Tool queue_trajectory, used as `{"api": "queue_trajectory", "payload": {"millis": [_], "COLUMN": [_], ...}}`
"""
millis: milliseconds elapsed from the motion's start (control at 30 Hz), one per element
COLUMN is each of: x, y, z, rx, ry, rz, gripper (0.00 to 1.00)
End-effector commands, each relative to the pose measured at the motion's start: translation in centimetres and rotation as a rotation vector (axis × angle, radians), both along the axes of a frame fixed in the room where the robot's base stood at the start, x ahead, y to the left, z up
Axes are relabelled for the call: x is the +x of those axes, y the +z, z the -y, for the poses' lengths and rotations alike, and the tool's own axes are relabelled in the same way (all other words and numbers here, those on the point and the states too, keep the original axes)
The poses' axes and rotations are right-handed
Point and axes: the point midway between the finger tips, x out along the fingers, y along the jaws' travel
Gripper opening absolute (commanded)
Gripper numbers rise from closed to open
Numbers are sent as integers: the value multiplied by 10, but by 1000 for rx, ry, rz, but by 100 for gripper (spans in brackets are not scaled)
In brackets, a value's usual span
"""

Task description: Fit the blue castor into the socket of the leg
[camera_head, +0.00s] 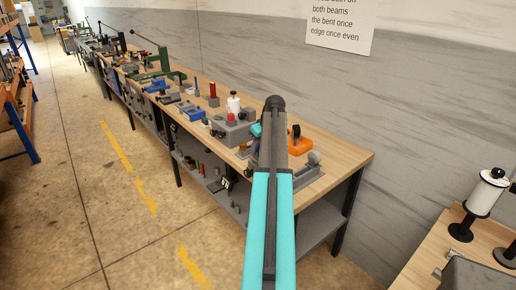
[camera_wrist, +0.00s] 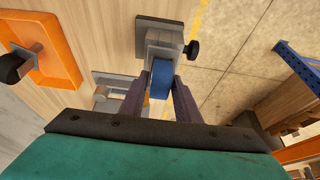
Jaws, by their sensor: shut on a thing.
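The blue castor (camera_wrist: 161,80) is between the fingertips of my gripper (camera_wrist: 160,88) in the wrist view, and the gripper is shut on it. Just beyond the castor is a grey block-like part, apparently the leg in its holder (camera_wrist: 160,38), with a black knob (camera_wrist: 191,49) on its right side. The castor's top is at the near end of this part. The socket and the castor's stem are hidden, so I cannot tell how far the castor is in. In the head view my arm covers the gripper and castor.
An orange tray (camera_wrist: 70,75) with a dark-wheeled part (camera_wrist: 15,66) lies at left in the wrist view. A grey fixture (camera_wrist: 105,90) is beside my left finger. The long workbench (camera_head: 340,160) is crowded with tools; its near right end is clear.

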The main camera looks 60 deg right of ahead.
Motion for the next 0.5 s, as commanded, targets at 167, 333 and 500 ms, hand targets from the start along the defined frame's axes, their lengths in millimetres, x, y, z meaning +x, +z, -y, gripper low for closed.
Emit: {"api": "queue_trajectory", "payload": {"millis": [167,333,500], "x": [0,0,0], "y": [-3,-6,-9], "z": [0,0,0], "rx": [0,0,0], "ry": [0,0,0], "rz": [1,1,1], "gripper": [7,7,7]}}
